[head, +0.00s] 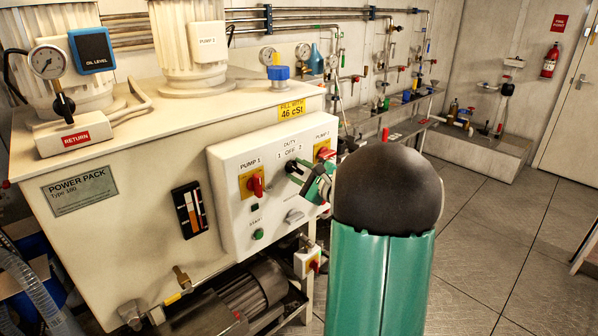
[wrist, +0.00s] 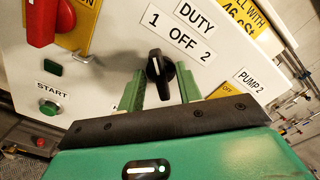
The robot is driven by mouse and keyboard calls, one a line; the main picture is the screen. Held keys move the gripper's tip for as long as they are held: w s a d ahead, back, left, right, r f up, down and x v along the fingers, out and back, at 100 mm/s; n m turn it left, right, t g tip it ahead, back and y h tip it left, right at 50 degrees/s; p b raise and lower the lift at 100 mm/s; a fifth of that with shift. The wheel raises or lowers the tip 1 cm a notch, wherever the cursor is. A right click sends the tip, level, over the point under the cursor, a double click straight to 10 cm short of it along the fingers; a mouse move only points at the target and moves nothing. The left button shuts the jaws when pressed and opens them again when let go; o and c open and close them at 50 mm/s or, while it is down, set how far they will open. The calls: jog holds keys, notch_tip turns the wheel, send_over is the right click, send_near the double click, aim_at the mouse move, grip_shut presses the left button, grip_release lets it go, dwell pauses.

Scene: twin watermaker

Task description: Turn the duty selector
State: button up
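The duty selector is a black knob (wrist: 158,68) with a white line, below the DUTY label marked 1, OFF and 2. In the wrist view its white line points roughly straight up, toward the 1 side of OFF on the tilted panel. My gripper (wrist: 161,82) has one green finger on each side of the knob, with a visible gap on both sides. It is open. In the head view the selector (head: 294,165) shows just left of my gripper (head: 306,181); my dark arm joint hides part of the panel's right side.
The white control panel (head: 228,213) also carries a red PUMP 1 switch (head: 256,186), a PUMP 2 switch (head: 325,154) and a green START button (head: 258,234). In the wrist view the red switch (wrist: 46,20) is left of my fingers. Open floor (head: 500,240) lies to the right.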

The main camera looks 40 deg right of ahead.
jog(key=shift+s, duration=0.1)
jog(key=s, duration=1.3)
jog(key=shift+s+d, duration=0.15)
jog(key=shift+s, duration=0.15)
jog(key=a+n+g+y, duration=0.8)
jog(key=a+n, duration=0.4)
jog(key=a, duration=1.5)
jog(key=s+a+f+n+g+h, duration=0.1)
jog(key=s+a+n+g+h, duration=0.3)
jog(key=s+a+n+h, duration=0.4)
jog(key=s+a+n, duration=0.1)
jog(key=s+n, duration=0.1)
jog(key=n, duration=0.4)
jog(key=shift+s+a+n+h, duration=0.3)
jog(key=shift+s, duration=0.05)
